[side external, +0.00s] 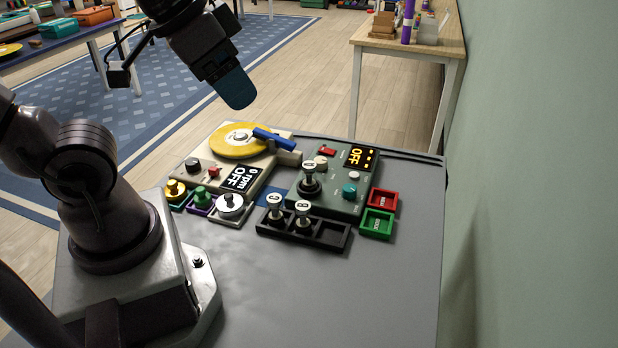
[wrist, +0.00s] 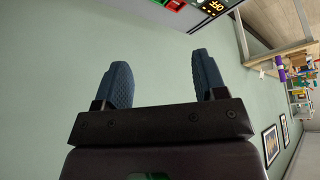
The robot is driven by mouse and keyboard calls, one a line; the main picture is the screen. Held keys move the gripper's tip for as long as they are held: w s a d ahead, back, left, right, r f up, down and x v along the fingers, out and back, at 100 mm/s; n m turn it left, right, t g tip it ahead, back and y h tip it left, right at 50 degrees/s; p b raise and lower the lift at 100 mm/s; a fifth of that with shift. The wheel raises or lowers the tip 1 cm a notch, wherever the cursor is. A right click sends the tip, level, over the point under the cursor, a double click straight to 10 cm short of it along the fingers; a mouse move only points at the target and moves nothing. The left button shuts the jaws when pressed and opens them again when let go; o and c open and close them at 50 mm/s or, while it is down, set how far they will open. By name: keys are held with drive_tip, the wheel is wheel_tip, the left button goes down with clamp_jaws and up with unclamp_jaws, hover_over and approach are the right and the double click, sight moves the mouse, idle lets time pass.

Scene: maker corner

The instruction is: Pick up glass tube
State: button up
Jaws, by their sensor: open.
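My gripper (side external: 235,88) hangs high above the far left of the grey table in the side view; there its blue fingers overlap. In the wrist view my gripper (wrist: 163,78) has its two blue fingers wide apart with nothing between them. I cannot tell for certain which thing is the glass tube. Two small upright pieces with round lettered tops, a left one (side external: 275,207) and a right one (side external: 303,215), stand in a black rack (side external: 333,236). A similar upright piece (side external: 309,182) stands on a green device (side external: 340,205) whose display reads OFF.
A turntable (side external: 190,152) with a yellow disc (side external: 236,142) and blue bar (side external: 273,140) sits beside the device. Small trays with coloured knobs lie in front. Red (side external: 383,201) and green (side external: 377,224) bins stand right. The table's (side external: 330,300) near part is clear; a wall is right.

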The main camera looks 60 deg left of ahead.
drive_tip(key=n+g+y, duration=0.3)
drive_tip(key=n, duration=0.6)
approach(309, 165)
drive_tip(key=shift+n, duration=0.3)
drive_tip(key=x, duration=0.7)
drive_tip(key=shift+w+d+f, duration=0.1)
drive_tip(key=shift+w+f, duration=0.05)
drive_tip(key=shift+w, duration=0.15)
drive_tip(key=shift+s+x, duration=0.15)
drive_tip(key=shift+x, duration=1.2)
drive_tip(key=shift+s+x, duration=0.1)
drive_tip(key=shift+x, duration=1.25)
drive_tip(key=shift+c, duration=0.5)
